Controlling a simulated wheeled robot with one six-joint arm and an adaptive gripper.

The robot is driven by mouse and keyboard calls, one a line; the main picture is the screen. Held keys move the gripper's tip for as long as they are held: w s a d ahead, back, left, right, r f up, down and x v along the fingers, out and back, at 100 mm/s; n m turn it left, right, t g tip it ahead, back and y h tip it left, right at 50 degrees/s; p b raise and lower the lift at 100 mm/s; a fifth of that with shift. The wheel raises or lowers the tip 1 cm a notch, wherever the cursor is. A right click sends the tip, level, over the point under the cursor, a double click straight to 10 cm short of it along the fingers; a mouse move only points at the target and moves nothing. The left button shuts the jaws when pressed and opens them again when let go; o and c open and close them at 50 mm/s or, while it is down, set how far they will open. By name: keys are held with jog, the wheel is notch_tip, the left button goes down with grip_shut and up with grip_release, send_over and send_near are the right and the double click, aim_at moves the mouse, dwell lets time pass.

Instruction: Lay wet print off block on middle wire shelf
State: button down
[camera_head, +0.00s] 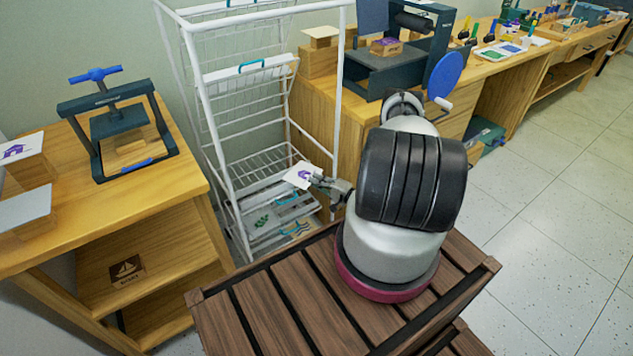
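The print (301,175) is a white sheet with a purple house motif. My gripper (319,181) appears shut on its right edge and holds it up at the front of the white wire rack (214,150). The fingertips are small and partly hidden by the sheet. A middle wire shelf (262,163) shows bare wires behind and left of the print. I cannot tell whether the sheet touches the shelf. A wooden block with a purple top (385,46) sits on the dark press at the back.
Lower shelves (262,222) hold sheets with coloured motifs. White rack posts stand close to my gripper. A wooden bench at left holds a blue-handled press (118,125) and a block bearing a purple-marked sheet (20,152). Tiled floor (560,190) is open at right.

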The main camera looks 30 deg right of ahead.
jog(key=shift+f, duration=0.1)
jog(key=c, duration=1.6)
grip_release()
jog(key=shift+c, duration=0.2)
jog(key=v, duration=1.2)
